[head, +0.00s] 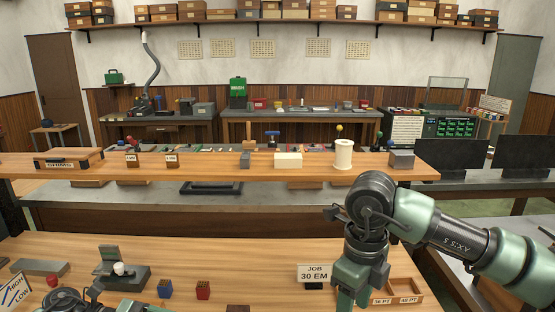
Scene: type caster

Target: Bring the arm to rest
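My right arm comes in from the right, and its green and black gripper (347,300) points down over the front bench, left of a small wooden tray (404,290) with two labelled compartments. Its fingertips are at the bottom edge of the picture, and I cannot tell whether they are apart or hold anything. Dark rounded parts at the bottom left look like my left wrist; the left gripper itself is out of the picture.
A raised shelf (220,166) behind holds several small items. The bench middle is mostly clear.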

